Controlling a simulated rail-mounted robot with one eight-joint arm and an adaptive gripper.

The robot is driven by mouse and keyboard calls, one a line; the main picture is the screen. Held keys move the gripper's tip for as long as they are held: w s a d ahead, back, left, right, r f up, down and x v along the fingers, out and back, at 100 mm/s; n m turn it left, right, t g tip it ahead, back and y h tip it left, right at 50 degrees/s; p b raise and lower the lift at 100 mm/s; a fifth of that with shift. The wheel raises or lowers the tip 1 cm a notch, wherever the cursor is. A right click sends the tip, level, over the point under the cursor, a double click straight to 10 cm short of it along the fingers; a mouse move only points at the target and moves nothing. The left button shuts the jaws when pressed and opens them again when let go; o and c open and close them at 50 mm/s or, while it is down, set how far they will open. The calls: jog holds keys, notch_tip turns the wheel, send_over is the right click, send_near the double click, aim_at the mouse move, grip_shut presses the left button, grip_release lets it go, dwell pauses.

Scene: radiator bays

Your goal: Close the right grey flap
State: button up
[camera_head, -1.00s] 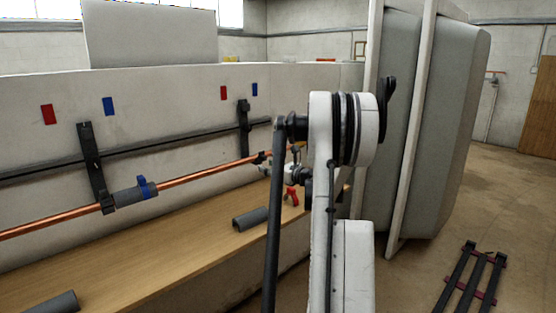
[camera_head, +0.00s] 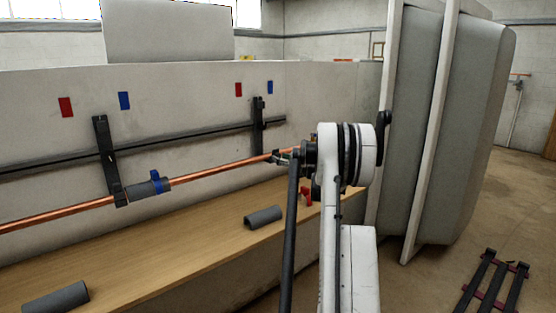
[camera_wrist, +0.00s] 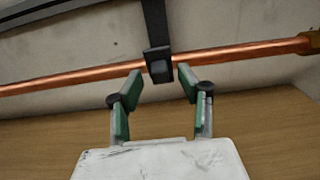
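A dark grey bracket (camera_head: 258,125) stands upright on the wall at the right, with a copper pipe (camera_head: 220,170) running to its foot. In the wrist view, the right bracket (camera_wrist: 154,25) ends in a dark block (camera_wrist: 159,65) over the pipe (camera_wrist: 75,75). This block may be the grey flap; I cannot tell for sure, nor whether it is open. My gripper (camera_wrist: 160,88) is open and empty, its green-padded fingers on either side just below the block, close to the pipe. In the head view my gripper (camera_head: 283,157) is small and partly hidden by my arm.
A left bracket (camera_head: 105,150) and a grey sleeve with a blue clamp (camera_head: 148,187) sit on the pipe. Grey half-shells (camera_head: 264,216) and a red clamp (camera_head: 306,197) lie on the wooden bench (camera_head: 170,255). Large grey panels (camera_head: 412,130) stand at the right.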

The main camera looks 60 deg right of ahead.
aim_at(276, 152)
jog(key=shift+x, duration=1.25)
jog(key=shift+c, duration=0.4)
jog(key=c, duration=0.8)
jog(key=shift+r, duration=0.1)
jog(key=g+p, duration=0.1)
jog(key=r+g+p, duration=0.1)
jog(key=g+p, duration=0.1)
jog(key=shift+w+r+y, duration=0.25)
jog(key=shift+r+y, duration=0.05)
jog(key=shift+y, duration=0.1)
jog(key=g+p, duration=0.2)
jog(key=w+r+g+y+p, duration=0.1)
jog(key=p, duration=0.1)
jog(key=g+p, duration=0.1)
jog(key=g, duration=0.1)
jog(key=shift+w+d+r+g+p, duration=0.15)
jog(key=shift+d+g+p, duration=0.15)
jog(key=shift+p, duration=0.1)
jog(key=g+p, duration=0.2)
jog(key=w+g+y+p, duration=0.1)
jog(key=p, duration=0.2)
jog(key=shift+w+d+r+g+p, duration=0.1)
jog(key=shift+g+p, duration=0.2)
jog(key=shift+g, duration=0.1)
jog(key=shift+w+g+y+p, duration=0.15)
jog(key=shift+g+y+p, duration=0.35)
jog(key=shift+p, duration=0.55)
